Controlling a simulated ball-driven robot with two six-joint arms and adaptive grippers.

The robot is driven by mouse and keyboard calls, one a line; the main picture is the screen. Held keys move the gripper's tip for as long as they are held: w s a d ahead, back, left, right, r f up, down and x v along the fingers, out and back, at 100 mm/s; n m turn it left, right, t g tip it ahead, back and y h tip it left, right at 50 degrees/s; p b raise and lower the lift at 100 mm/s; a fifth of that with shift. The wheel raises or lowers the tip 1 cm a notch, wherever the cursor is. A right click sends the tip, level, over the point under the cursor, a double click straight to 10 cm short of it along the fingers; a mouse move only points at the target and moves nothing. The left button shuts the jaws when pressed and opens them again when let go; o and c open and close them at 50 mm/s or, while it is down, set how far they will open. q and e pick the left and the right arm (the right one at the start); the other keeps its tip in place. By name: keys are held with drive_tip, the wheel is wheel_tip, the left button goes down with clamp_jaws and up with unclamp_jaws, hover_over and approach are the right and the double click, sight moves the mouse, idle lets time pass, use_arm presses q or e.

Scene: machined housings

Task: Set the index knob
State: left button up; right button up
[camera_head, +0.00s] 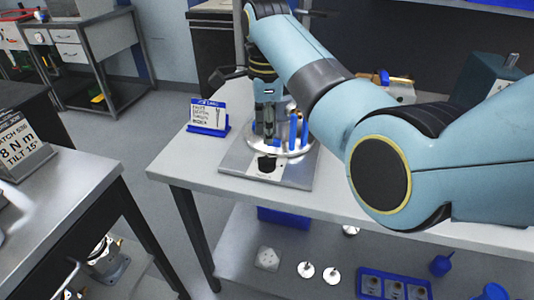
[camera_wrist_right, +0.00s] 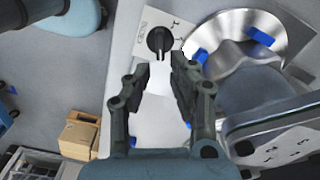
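The index knob (camera_wrist_right: 160,40) is a black pointer knob on a light marked plate in the right wrist view. It also shows as a small dark shape (camera_head: 267,164) on the fixture's base plate in the head view. My right gripper (camera_wrist_right: 160,65) is open, its two fingers apart with nothing between them. The knob lies just beyond the fingertips, apart from them in the picture; the exact gap in depth I cannot tell. In the head view the right gripper (camera_head: 268,138) points down above the plate, partly in front of the round disc. My left gripper is not in view.
A shiny metal disc (camera_wrist_right: 234,50) with blue blocks stands beside the knob. A blue-framed sign (camera_head: 208,116) stands left of the fixture on the white bench (camera_head: 172,165). A shelf below holds a blue tray (camera_head: 394,285). Another bench with an angled sign (camera_head: 22,145) is at left.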

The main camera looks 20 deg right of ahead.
sight(267, 157)
wheel_tip(267, 157, down, 7)
drive_tip(key=shift+f, duration=0.15)
clamp_jaws()
